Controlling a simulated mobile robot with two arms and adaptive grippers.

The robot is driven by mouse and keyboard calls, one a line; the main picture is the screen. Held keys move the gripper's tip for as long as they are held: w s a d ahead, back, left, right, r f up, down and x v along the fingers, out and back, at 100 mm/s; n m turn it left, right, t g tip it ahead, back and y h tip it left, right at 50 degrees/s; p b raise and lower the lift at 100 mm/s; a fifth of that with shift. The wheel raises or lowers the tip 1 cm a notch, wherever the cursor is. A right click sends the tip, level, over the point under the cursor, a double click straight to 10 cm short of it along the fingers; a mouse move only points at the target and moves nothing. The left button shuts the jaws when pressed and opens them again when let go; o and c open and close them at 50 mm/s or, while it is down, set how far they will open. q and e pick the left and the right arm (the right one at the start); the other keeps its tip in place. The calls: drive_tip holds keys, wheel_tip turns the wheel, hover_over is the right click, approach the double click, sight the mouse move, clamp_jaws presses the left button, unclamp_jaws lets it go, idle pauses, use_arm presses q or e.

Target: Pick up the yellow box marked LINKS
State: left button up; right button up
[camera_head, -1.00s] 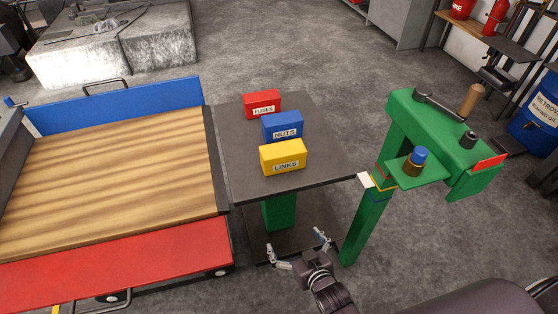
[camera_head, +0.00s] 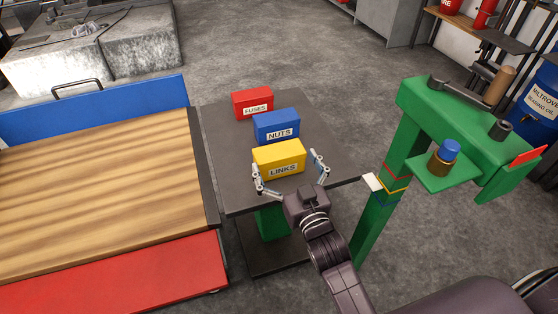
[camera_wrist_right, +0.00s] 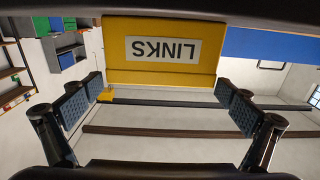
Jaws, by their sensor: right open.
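The yellow box marked LINKS (camera_head: 279,158) sits on the dark table, in front of the blue box marked NUTS (camera_head: 276,126) and the red box marked FUSES (camera_head: 253,103). My right gripper (camera_head: 290,174) is open at the near side of the yellow box, one finger towards each side of it. In the right wrist view the yellow box (camera_wrist_right: 163,50) shows upside down at the top, beyond and between the open fingers (camera_wrist_right: 160,108). I see no contact. My left gripper is not in view.
The dark table (camera_head: 225,160) has bare room left of the boxes. A wood-topped cart (camera_head: 95,185) stands close on its left. A green stand (camera_head: 440,105) with a blue-capped bottle (camera_head: 445,154) and tools stands at the right.

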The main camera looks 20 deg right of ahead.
sight(279, 150)
drive_tip(key=shift+w+a, duration=0.1)
drive_tip(key=shift+w, duration=1.7)
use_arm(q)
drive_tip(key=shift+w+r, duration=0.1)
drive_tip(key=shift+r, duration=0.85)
use_arm(e)
drive_tip(key=shift+c, duration=0.4)
drive_tip(key=c, duration=1.3)
drive_tip(key=shift+r, duration=0.2)
